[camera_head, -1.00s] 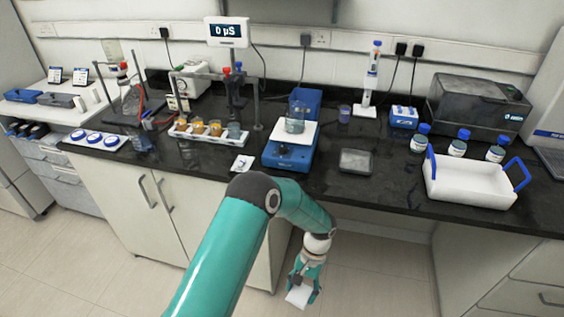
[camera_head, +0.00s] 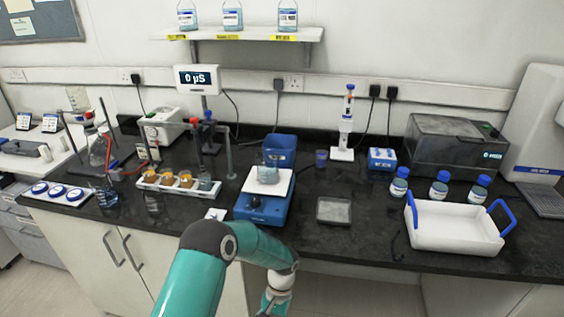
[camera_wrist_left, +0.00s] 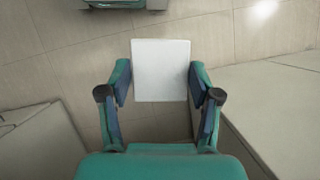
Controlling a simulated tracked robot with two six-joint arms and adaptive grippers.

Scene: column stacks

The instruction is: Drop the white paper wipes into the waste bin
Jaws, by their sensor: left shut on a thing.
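A white paper wipe (camera_wrist_left: 160,62), flat and square, is held between the fingers of my left gripper (camera_wrist_left: 160,88) in the left wrist view, with floor tiles below it. In the head view only part of my left gripper (camera_head: 271,302) shows at the bottom edge, in front of the bench, and the held wipe is out of frame. A small white square, which looks like another wipe (camera_head: 216,214), lies at the bench's front edge left of the blue balance (camera_head: 264,207). No waste bin can be made out in either view. My right gripper is not in view.
The black bench holds a beaker (camera_head: 268,173) on the balance, a rack of sample cups (camera_head: 178,183), a grey tray (camera_head: 334,210) and a white tray with blue handles (camera_head: 455,228). Cabinet fronts (camera_head: 85,245) stand below. The wrist view shows bare floor (camera_wrist_left: 265,35).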

